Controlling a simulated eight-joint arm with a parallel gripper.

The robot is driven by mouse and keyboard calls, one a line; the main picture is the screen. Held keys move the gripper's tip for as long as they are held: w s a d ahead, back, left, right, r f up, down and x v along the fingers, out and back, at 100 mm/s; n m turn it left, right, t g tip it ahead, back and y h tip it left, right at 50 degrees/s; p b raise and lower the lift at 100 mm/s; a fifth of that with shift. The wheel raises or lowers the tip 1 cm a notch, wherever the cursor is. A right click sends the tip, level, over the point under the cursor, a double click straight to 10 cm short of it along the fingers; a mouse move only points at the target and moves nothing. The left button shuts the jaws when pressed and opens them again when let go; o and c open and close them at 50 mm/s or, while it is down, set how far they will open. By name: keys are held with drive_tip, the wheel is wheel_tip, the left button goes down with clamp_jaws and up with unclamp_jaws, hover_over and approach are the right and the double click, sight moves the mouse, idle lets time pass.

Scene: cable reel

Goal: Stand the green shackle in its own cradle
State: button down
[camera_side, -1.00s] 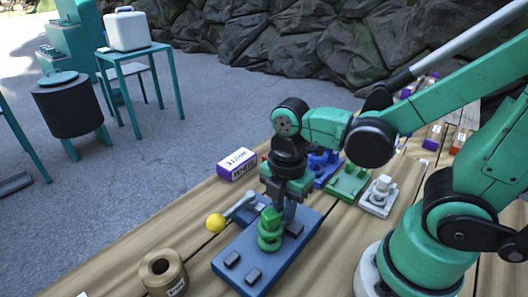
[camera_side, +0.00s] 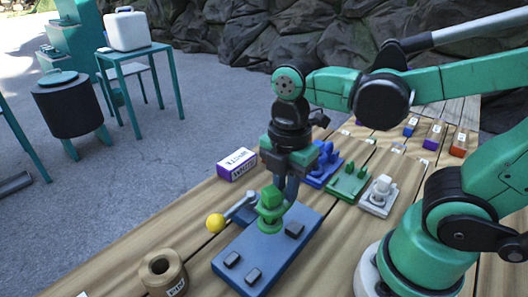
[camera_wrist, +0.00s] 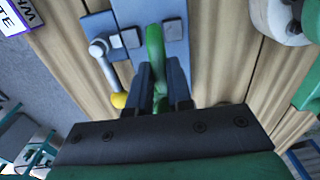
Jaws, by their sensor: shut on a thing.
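The green shackle (camera_side: 270,207) is between the fingers of my gripper (camera_side: 287,190), which is shut on it. It is over the blue plate (camera_side: 240,257), seemingly a little above it. In the wrist view, the green shackle (camera_wrist: 155,48) runs up from between the dark fingers of my gripper (camera_wrist: 160,88); its lower part is partly hidden by them. A green cradle (camera_side: 348,184) with upright posts stands behind and to the right. It is empty, between a blue cradle with a blue piece (camera_side: 325,168) and a pale cradle with a white piece (camera_side: 381,190).
A lever with a yellow knob (camera_side: 215,223) rises at the plate's left edge. A tan spool (camera_side: 162,272) stands at the front left. A purple-and-white box (camera_side: 237,163) lies behind the plate. Small coloured blocks (camera_side: 434,135) lie farther back on the bench.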

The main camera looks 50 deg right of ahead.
drive_tip(key=shift+d, duration=0.1)
idle(0.4)
drive_tip(key=s+d, duration=0.3)
drive_tip(key=d, duration=2)
drive_tip(key=shift+s+d+f, duration=0.1)
drive_tip(key=shift+f, duration=1.5)
drive_tip(key=shift+s+d+f, duration=0.1)
drive_tip(key=shift+f, duration=1.5)
drive_tip(key=shift+f, duration=0.4)
drive_tip(key=c, duration=0.7)
unclamp_jaws()
